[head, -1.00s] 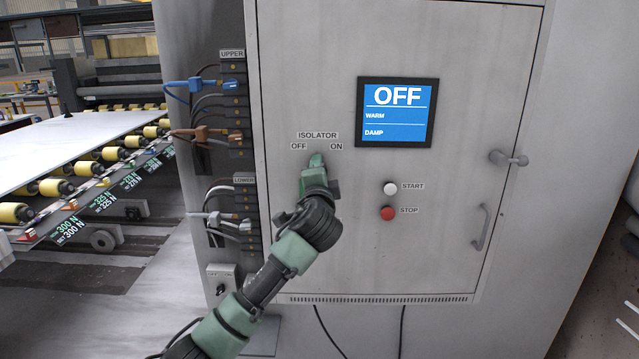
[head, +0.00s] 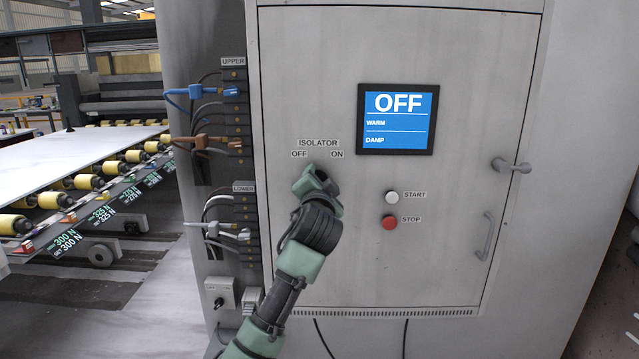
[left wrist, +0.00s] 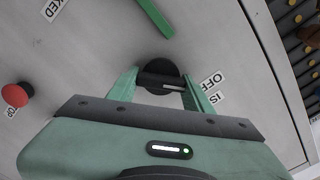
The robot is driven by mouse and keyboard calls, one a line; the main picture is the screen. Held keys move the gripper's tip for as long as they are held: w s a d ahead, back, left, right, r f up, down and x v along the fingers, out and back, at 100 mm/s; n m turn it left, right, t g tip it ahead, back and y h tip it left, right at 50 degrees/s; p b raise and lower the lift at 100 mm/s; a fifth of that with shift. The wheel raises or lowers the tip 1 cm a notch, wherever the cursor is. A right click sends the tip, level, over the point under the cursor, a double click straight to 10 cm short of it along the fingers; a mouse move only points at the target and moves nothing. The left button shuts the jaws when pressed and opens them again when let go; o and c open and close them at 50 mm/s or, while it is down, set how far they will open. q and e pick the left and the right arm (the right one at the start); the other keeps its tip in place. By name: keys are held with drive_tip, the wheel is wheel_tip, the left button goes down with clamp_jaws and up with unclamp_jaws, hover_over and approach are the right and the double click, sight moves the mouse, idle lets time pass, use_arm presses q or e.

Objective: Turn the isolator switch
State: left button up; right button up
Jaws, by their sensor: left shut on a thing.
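The isolator switch is a round black knob (left wrist: 157,67) on the grey cabinet door. A short white mark on it points towards the OFF label (left wrist: 212,80) in the left wrist view. My left gripper (left wrist: 161,78) is shut on the knob, with one green finger on each side of it. In the head view my left gripper (head: 314,180) is below the ISOLATOR label (head: 318,143), and it hides the knob. The screen (head: 398,118) reads OFF, WARM and DAMP. My right gripper is out of view.
A white START button (head: 392,197) and a red STOP button (head: 389,222) are right of my gripper. Door handles (head: 511,166) stick out at the right. Cable plugs (head: 205,143) stick out at the left. A green bar (left wrist: 154,17) is near the knob.

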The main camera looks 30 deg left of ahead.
use_arm(q)
drive_tip(key=shift+f, duration=0.1)
drive_tip(key=o, duration=1.4)
drive_tip(key=shift+c, duration=0.2)
drive_tip(key=b+v, duration=0.2)
drive_tip(key=v, duration=0.5)
drive_tip(key=shift+s+d+b, duration=0.2)
drive_tip(key=shift+s+b, duration=0.1)
drive_tip(key=shift+s, duration=0.05)
